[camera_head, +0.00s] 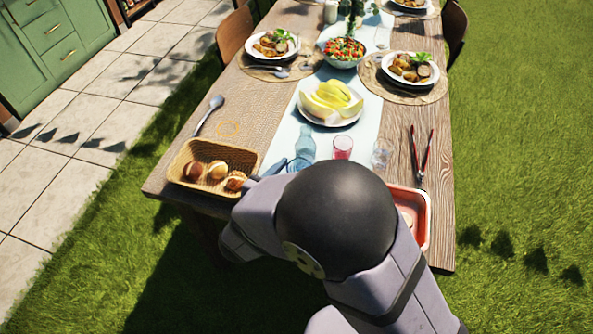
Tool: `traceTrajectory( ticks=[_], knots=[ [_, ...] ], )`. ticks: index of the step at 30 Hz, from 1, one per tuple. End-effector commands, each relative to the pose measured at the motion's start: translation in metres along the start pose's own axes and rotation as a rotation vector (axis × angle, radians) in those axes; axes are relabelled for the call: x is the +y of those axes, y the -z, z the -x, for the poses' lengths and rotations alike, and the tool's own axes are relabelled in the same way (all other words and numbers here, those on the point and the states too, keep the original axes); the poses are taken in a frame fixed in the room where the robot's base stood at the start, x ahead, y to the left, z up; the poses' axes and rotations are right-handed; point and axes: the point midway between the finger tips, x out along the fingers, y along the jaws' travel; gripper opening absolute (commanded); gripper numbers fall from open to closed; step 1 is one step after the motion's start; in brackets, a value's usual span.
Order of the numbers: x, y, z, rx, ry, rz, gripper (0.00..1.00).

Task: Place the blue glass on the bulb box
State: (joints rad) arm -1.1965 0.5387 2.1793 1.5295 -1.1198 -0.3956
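A translucent blue glass vessel (304,148), shaped like a carafe, stands on the pale runner near the front of the table. My arm hides part of the area in front of it. It is the only blue glass item I can make out. No bulb box can be made out. A red tray-like container (423,232) at the front right is partly covered by my arm, and its contents are unclear.
A pink glass (342,147) and a clear glass (381,155) stand right of the blue vessel. A bread basket (180,163) is at the front left. Tongs (422,155) lie at right. A melon plate (331,119), salad bowl (343,60) and meal plates (411,68) stand behind.

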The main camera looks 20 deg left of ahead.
Motion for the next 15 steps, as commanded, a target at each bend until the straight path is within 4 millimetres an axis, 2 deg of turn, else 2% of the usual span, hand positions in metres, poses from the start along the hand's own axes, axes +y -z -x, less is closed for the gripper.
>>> traceTrajectory(
  ticks=[11, 15],
  knots=[
    [-0.0001, 0.0017, 0.0007, 0.0, 0.0, -0.001, 0.67],
    [-0.0012, 0.0031, 0.0075, 0.0, 0.003, 0.0, 0.67]
  ],
)
